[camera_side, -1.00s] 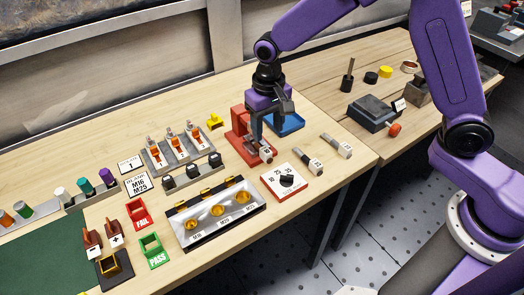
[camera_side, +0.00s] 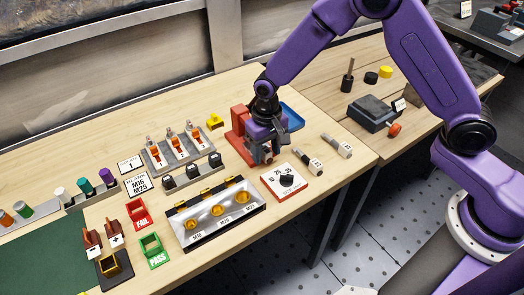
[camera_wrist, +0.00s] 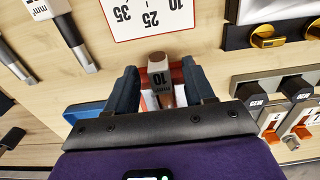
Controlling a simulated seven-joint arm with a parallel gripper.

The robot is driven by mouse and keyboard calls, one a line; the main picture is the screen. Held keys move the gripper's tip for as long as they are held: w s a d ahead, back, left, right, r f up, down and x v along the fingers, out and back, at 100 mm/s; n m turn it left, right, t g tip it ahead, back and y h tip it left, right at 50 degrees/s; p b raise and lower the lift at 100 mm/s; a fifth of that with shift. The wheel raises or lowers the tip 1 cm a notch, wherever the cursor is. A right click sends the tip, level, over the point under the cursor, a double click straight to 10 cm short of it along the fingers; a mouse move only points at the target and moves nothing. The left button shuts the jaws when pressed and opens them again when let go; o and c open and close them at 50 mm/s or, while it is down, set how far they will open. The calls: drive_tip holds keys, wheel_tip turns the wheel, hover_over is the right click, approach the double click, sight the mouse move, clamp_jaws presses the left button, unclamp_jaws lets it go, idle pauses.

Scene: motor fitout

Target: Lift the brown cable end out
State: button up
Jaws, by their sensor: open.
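The cable end with the white "10" label (camera_wrist: 159,70) stands between my fingers in the wrist view, with a brown part (camera_wrist: 166,98) below the label. In the side view it is mostly hidden by my gripper (camera_side: 266,158), at the red holder (camera_side: 237,148). My gripper (camera_wrist: 160,82) is open, with one dark finger on each side of the cable end. A red strip of the holder shows behind it. I cannot tell whether either finger touches it.
A white dial block (camera_side: 284,182) stands just in front. A blue tray (camera_side: 291,118) is behind. Small black-topped parts (camera_side: 192,168) and a grey rack (camera_side: 175,148) are to the left.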

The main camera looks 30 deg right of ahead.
clamp_jaws()
drive_tip(key=shift+r, duration=0.1)
drive_tip(key=shift+s+r, duration=0.6)
drive_tip(key=shift+s, duration=0.05)
drive_tip(key=s+r, duration=0.6)
drive_tip(key=s, duration=0.6)
drive_tip(key=shift+s+r, duration=0.35)
drive_tip(key=shift+s, duration=0.15)
drive_tip(key=s+r, duration=0.5)
drive_tip(key=shift+s, duration=0.35)
idle(1.0)
